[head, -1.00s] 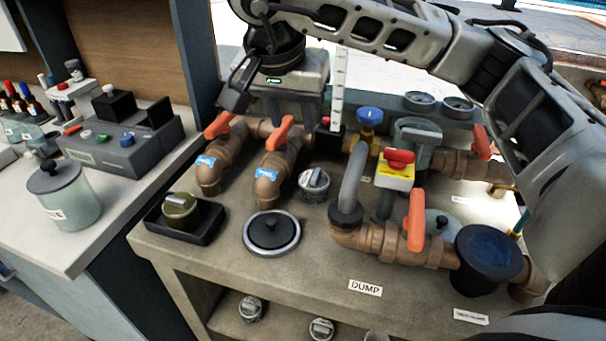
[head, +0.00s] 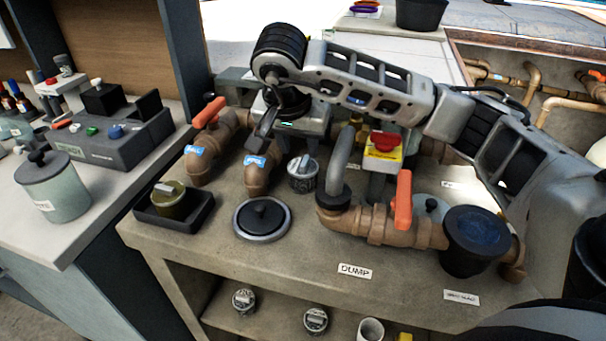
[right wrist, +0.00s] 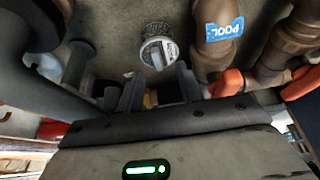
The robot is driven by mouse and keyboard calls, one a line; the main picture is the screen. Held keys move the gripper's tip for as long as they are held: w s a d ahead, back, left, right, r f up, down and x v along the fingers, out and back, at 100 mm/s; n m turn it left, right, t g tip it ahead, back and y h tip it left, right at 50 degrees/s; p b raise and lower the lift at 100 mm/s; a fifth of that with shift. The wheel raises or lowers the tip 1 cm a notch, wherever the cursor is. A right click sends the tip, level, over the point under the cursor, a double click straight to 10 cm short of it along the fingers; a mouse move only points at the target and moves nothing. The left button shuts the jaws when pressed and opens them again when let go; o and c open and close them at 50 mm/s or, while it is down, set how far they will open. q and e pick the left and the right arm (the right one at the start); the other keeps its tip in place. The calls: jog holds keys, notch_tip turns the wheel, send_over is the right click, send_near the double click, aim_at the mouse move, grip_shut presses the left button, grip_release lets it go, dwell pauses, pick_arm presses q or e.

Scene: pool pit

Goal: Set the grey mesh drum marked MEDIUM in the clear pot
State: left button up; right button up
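A grey mesh drum (head: 303,173) with a pale handle stands upright on the bench beside the brown pipes. It also shows in the right wrist view (right wrist: 158,46), beyond the fingers; its marking is too small to read. My right gripper (right wrist: 159,92) is open and empty, its two fingers pointing towards the drum and apart from it. In the head view its body hides part of the pipes behind. An open dark-rimmed pot (head: 476,236) with blue inside stands at the bench's right; I cannot tell whether it is the clear pot. My left gripper is not in view.
An olive drum (head: 168,197) sits in a black tray (head: 190,220). A round black lid (head: 262,218) lies near it. Orange-handled pipes (head: 380,228) and a red-yellow switch (head: 383,148) rise between the drum and the dark-rimmed pot. More drums (head: 316,320) stand on the lower shelf.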

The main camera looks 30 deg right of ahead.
aim_at(305, 160)
jog(key=x, duration=0.4)
jog(key=shift+d+p, duration=0.3)
grip_shut()
